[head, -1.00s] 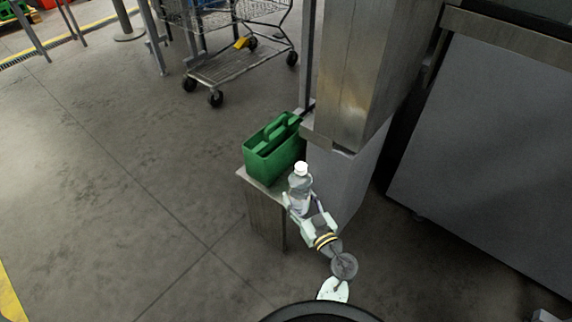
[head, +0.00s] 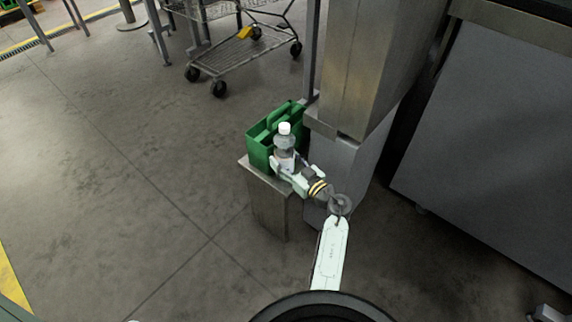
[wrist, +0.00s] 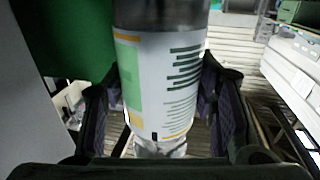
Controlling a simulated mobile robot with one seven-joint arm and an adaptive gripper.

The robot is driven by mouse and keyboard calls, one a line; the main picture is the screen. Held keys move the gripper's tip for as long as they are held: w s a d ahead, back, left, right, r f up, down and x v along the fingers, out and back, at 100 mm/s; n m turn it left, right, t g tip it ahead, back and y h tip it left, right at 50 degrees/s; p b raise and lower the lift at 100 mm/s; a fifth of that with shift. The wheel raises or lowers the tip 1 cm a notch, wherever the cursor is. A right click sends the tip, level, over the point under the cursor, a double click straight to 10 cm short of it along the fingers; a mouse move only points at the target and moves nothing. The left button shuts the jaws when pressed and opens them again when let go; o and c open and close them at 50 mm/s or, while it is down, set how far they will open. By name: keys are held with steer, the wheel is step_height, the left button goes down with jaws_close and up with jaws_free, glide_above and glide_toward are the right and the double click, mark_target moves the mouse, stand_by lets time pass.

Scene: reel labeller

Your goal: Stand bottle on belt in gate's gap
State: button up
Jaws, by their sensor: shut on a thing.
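The bottle (head: 284,148) is clear with a white cap and stands upright in my gripper (head: 284,167), in front of the green carrier. In the wrist view the bottle (wrist: 163,85) fills the middle, its white, green and orange label facing the camera. The gripper's two dark fingers (wrist: 163,110) press on its sides. The bottle's base is hidden in the head view, so I cannot tell if it touches the stand. I cannot make out the belt or the gate's gap for certain in these views.
A green carrier (head: 259,150) with a handle sits on a small metal stand (head: 266,205). A steel column (head: 358,70) rises close on the right, with a large grey cabinet (head: 490,150) beyond. A shopping cart (head: 240,60) stands behind. Floor at left is clear.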

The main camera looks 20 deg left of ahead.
mark_target(293, 170)
steer(key=shift+w+a, duration=0.15)
steer(key=shift+w, duration=0.55)
steer(key=shift+f+b, duration=0.5)
steer(key=shift+f, duration=1.25)
steer(key=shift+f, duration=0.1)
steer(key=o, duration=1.6)
steer(key=shift+f, duration=0.1)
steer(key=shift+o, duration=0.2)
steer(key=shift+s+d, duration=0.1)
steer(key=shift+d, duration=0.15)
steer(key=v, duration=1.1)
steer(key=shift+s+p, duration=0.2)
steer(key=shift+p, duration=0.1)
steer(key=shift+d, duration=0.15)
